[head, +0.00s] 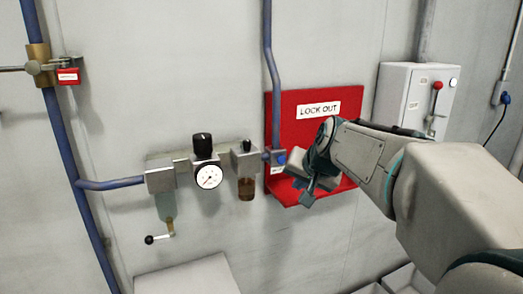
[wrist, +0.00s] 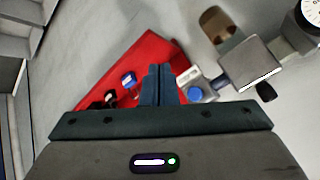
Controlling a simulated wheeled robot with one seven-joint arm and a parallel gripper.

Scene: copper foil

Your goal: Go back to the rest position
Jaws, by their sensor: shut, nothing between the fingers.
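My gripper (head: 308,193) is in front of the red lock out board (head: 352,104), near the left side of its lower tray. In the wrist view its two fingers (wrist: 158,84) are pressed together, with nothing between them. The red tray (wrist: 150,50) lies beyond the fingers, with a small blue item and dark items on it. A blue knob (head: 280,158) sits just left of the gripper at the end of the pipe fittings. It also shows right of the fingertips in the wrist view (wrist: 195,94). My forearm hides part of the board.
A pressure gauge (head: 208,177) and a brown bowl filter (head: 246,188) sit on the wall left of the gripper. A grey switch box (head: 396,88) with a red lever (head: 437,87) is at the right, behind my arm. Blue pipes run up the wall. A pale box top (head: 185,276) is below.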

